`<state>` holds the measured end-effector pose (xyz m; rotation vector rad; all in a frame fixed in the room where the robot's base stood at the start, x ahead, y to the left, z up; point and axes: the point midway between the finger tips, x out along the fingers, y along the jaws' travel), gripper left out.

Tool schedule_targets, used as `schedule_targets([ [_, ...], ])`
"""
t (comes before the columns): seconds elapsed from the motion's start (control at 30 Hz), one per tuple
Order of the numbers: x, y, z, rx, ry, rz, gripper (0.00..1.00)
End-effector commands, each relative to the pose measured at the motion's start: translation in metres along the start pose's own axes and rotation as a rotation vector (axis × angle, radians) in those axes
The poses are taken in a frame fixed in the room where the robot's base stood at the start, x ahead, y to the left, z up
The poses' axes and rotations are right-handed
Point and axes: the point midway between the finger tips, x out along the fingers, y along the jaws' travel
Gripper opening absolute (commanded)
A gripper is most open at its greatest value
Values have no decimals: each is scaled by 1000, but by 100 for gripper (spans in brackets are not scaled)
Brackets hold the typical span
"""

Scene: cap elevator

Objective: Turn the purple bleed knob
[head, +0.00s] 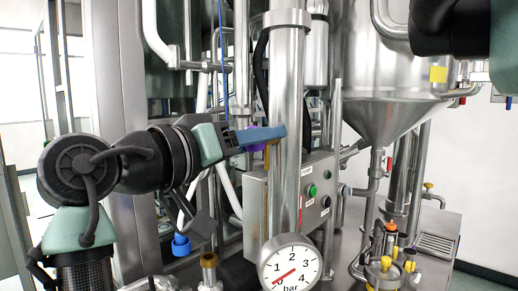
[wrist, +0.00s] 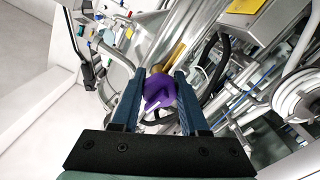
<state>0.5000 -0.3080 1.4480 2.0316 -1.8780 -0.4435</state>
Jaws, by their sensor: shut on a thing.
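The purple bleed knob (wrist: 159,91) sits between the two blue fingers of my gripper (wrist: 160,85) in the wrist view, with both fingers against its sides. A brass-coloured fitting shows just behind the knob. In the head view my gripper (head: 262,136) reaches in from the left, beside a vertical steel column. Only a small purple part of the knob (head: 256,147) shows there, the rest hidden by the blue finger.
A round pressure gauge (head: 291,266) is at the bottom of the steel column (head: 286,100). A grey control box (head: 312,190) with buttons stands behind it. A blue knob (head: 181,245) is below my arm. A conical steel tank (head: 385,105) hangs at the right.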

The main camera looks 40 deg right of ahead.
Motion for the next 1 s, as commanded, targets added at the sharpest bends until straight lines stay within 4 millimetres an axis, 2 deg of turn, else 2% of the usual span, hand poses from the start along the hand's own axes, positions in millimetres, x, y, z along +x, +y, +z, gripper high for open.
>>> schedule_targets([
  [0.4,0,-2,2,197,-4,-1,0],
  [0.97,0,-2,2,226,-5,-1,0],
  [1.0,0,-2,2,226,-5,-1,47],
])
